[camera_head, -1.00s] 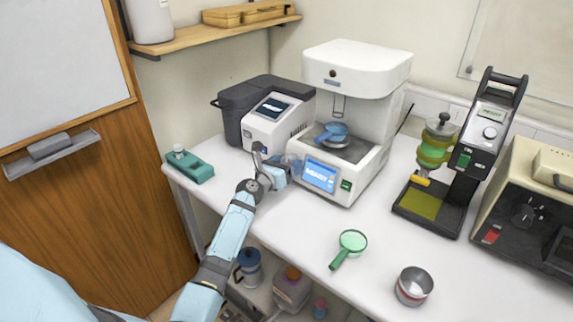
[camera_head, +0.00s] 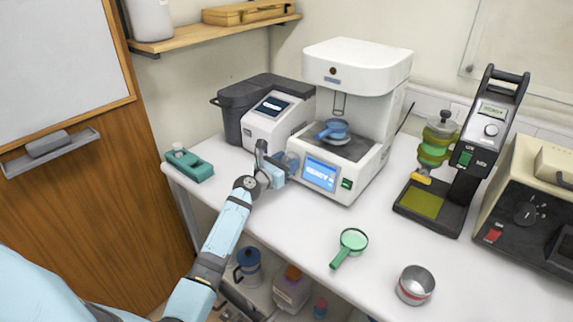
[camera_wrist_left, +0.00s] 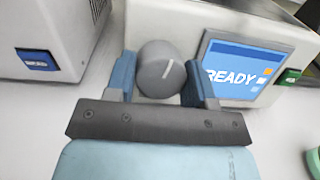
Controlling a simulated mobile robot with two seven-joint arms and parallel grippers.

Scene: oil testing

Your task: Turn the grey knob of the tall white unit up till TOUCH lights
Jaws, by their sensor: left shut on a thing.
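The tall white unit (camera_head: 355,70) stands at the back middle of the bench. Its blue screen (camera_head: 320,173) reads READY, which is clear in the left wrist view (camera_wrist_left: 232,75). The grey knob (camera_wrist_left: 160,70) is on the unit's front, left of the screen, with its white mark pointing up and slightly right. My left gripper (camera_head: 285,168) is at the knob, and in the left wrist view its blue fingers (camera_wrist_left: 160,82) are on either side of it, shut on it. In the head view the gripper mostly hides the knob. My right gripper is not in view.
A grey and white device (camera_head: 272,118) stands close on the left.

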